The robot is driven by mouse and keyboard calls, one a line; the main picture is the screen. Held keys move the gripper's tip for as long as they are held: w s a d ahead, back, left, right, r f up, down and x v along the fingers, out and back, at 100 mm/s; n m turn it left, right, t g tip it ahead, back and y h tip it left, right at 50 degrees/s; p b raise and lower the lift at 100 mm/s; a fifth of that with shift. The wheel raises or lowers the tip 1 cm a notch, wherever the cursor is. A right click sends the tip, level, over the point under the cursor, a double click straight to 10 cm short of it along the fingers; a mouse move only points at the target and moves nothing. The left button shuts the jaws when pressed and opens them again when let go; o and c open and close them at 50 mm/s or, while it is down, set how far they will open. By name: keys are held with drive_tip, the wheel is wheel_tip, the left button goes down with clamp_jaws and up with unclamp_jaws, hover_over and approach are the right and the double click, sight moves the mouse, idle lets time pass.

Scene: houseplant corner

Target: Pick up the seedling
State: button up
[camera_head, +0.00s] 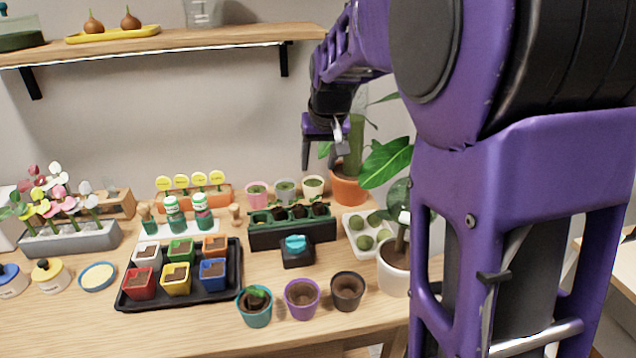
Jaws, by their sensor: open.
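A small green seedling (257,293) stands in soil in a teal pot (254,315) at the front of the wooden table. Several more small dark-leaved seedlings (298,211) show in a dark green planter tray (268,241) near the middle; which one the task names, I cannot tell. My gripper (325,152) is open and empty, fingers pointing down. It is raised high above the back of the table, in front of the tall plant in the terracotta pot (349,188), apart from every seedling.
A purple pot (302,300) and a dark pot (347,291) stand right of the teal pot. A black tray (232,272) of coloured square pots lies left. A black block with a teal top (296,246) sits before the planter. A wall shelf (200,38) hangs above.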

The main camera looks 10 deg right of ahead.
drive_tip(key=d, duration=0.1)
approach(318, 204)
drive_tip(key=f, duration=0.2)
drive_tip(key=shift+w+f+n, duration=0.25)
drive_tip(key=shift+w+n, duration=0.05)
drive_tip(key=shift+w, duration=0.05)
drive_tip(key=shift+x, duration=3.05)
drive_tip(key=shift+w, duration=0.2)
clamp_jaws()
